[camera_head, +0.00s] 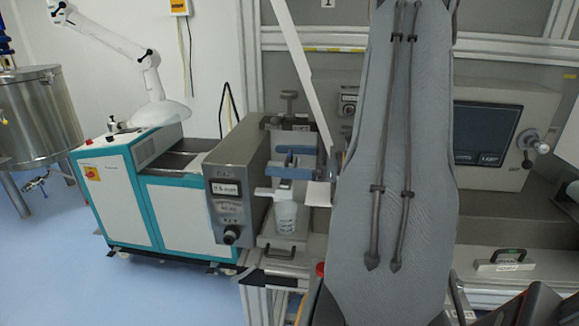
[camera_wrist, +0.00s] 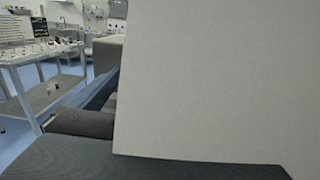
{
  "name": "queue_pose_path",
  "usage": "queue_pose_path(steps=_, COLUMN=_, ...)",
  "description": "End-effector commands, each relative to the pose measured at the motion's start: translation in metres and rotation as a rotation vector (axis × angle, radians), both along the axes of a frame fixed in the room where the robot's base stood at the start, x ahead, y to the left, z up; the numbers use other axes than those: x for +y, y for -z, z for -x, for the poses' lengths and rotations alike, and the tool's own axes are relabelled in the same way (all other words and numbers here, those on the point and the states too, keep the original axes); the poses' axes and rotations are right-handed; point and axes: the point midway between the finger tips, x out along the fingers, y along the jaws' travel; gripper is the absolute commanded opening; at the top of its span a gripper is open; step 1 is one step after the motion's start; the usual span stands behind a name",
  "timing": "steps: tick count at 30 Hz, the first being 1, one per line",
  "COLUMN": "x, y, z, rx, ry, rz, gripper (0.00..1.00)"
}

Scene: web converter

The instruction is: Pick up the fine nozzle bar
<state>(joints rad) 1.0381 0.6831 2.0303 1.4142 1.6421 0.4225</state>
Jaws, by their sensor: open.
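I cannot tell for certain which thing is the fine nozzle bar. A pale bar-like piece with a dark handle, a white label and a small green mark (camera_head: 504,261) lies on a light ledge at the right in the head view. A blue bar-like part (camera_head: 293,171) sits across the machine left of my arm, above a white bottle (camera_head: 286,212). My grey arm fills the middle of the head view and hides what is behind it. My gripper's fingers do not show clearly in either view. The wrist view shows no nozzle bar.
A grey labelled unit (camera_head: 228,195) and a teal-and-white cabinet (camera_head: 150,195) stand at the left. A screen (camera_head: 486,133) is behind my arm at the right. A blank pale surface (camera_wrist: 220,80) fills most of the wrist view, with a table (camera_wrist: 40,55) beyond.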

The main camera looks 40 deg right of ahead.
Motion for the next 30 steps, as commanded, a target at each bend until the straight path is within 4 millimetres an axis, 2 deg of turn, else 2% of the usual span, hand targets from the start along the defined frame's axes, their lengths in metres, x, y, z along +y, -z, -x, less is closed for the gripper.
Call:
queue_pose_path(steps=6, x=0.015, y=-0.001, z=-0.016, rx=0.001, ry=-0.003, rz=-0.001, gripper=0.96)
queue_pose_path(steps=13, x=0.015, y=0.000, z=-0.018, rx=0.000, ry=-0.002, rz=0.000, gripper=0.96)
queue_pose_path(steps=14, x=0.015, y=0.000, z=-0.018, rx=0.000, ry=-0.002, rz=0.000, gripper=0.93)
queue_pose_path(steps=21, x=0.015, y=0.000, z=-0.017, rx=0.000, ry=-0.002, rz=0.000, gripper=0.53)
queue_pose_path(steps=24, x=0.015, y=0.000, z=-0.017, rx=-0.001, ry=-0.002, rz=0.001, gripper=0.39)
queue_pose_path(steps=30, x=0.015, y=0.000, z=-0.017, rx=-0.001, ry=-0.002, rz=0.001, gripper=0.39)
